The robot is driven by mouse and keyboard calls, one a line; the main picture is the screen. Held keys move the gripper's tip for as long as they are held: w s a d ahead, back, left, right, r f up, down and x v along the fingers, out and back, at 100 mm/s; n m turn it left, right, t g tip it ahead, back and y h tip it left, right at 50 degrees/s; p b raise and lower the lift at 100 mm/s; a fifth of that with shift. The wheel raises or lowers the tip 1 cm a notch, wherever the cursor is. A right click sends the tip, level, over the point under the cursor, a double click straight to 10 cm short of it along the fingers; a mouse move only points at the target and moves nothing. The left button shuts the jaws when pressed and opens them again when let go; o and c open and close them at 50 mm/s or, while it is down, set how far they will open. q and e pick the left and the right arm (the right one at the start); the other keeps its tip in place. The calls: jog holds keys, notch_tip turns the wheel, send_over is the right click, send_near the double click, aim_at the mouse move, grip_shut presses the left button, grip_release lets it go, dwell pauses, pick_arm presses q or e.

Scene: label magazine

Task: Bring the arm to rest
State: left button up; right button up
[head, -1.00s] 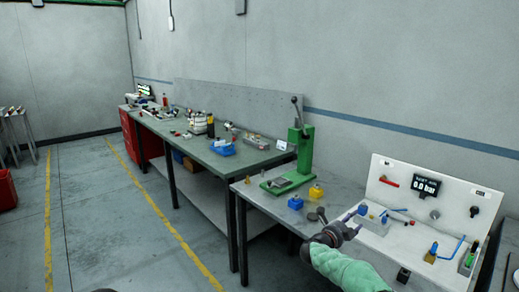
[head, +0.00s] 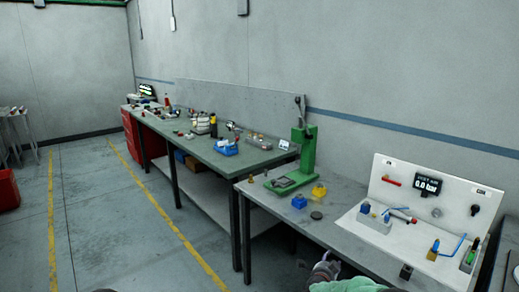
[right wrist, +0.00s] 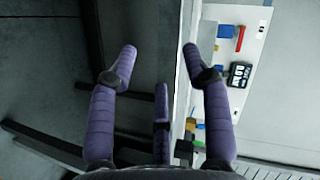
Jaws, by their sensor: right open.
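My right gripper (head: 328,268) shows at the bottom of the head view, low in front of the bench's front edge, with a bit of my green sleeve beside it. In the right wrist view its purple fingers (right wrist: 160,58) are spread apart with nothing between them. Behind them are dark floor, bench legs and the edge of the bench. My left gripper is not in view.
The near bench (head: 345,240) carries a green press (head: 306,155), blue and yellow blocks and a white panel station (head: 385,185) with a pressure display. A longer bench (head: 205,155) with containers stands farther back. The floor at left (head: 110,230) is clear.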

jog(key=s+a+f+n+g+y, duration=0.25)
jog(key=s+a+f+n, duration=0.25)
jog(key=s+f, duration=0.45)
jog(key=s+a+f+n+g+y, duration=0.2)
jog(key=s+a+f+n+y, duration=0.2)
jog(key=s+f, duration=0.55)
jog(key=s+a+f+n+g+y, duration=0.1)
jog(key=s+a+n+g, duration=0.1)
jog(key=s, duration=0.7)
jog(key=s+a+f+n+g+y+p, duration=0.1)
jog(key=s+a+f+n+g+y, duration=0.1)
jog(key=s, duration=0.8)
jog(key=s+a+f+n+g+y, duration=0.1)
jog(key=s+a+g, duration=0.3)
jog(key=s, duration=0.6)
jog(key=shift+s+f+n, duration=0.15)
jog(key=shift+f+n, duration=0.1)
jog(key=shift+n, duration=0.65)
jog(key=shift+a+y, duration=0.1)
jog(key=shift+y, duration=0.15)
